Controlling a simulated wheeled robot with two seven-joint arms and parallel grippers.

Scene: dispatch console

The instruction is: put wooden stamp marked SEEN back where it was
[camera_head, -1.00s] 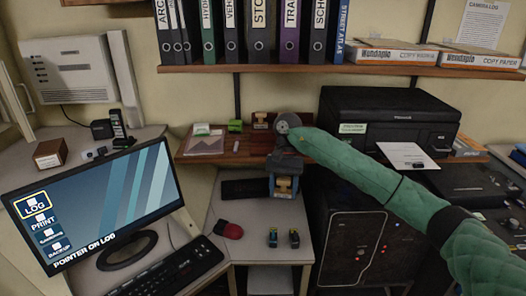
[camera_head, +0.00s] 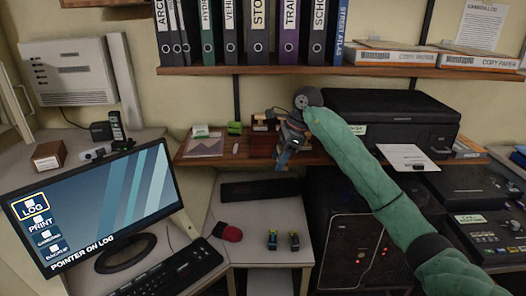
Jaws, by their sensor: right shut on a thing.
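My right gripper (camera_head: 284,163) is over the front edge of the small wooden shelf (camera_head: 225,160), in the middle of the view. It is shut on a stamp, which is mostly hidden by the gripper. The SEEN marking cannot be read. On the shelf, just left of the gripper, stand a reddish-brown holder (camera_head: 262,146) and a wooden stamp-like piece (camera_head: 260,122) behind it. I cannot tell whether the held stamp touches the holder. My left gripper is not in view.
A green item (camera_head: 235,128) and a picture card (camera_head: 202,147) lie on the shelf's left part. A black printer (camera_head: 390,120) stands close on the right. A binder shelf (camera_head: 290,71) runs above.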

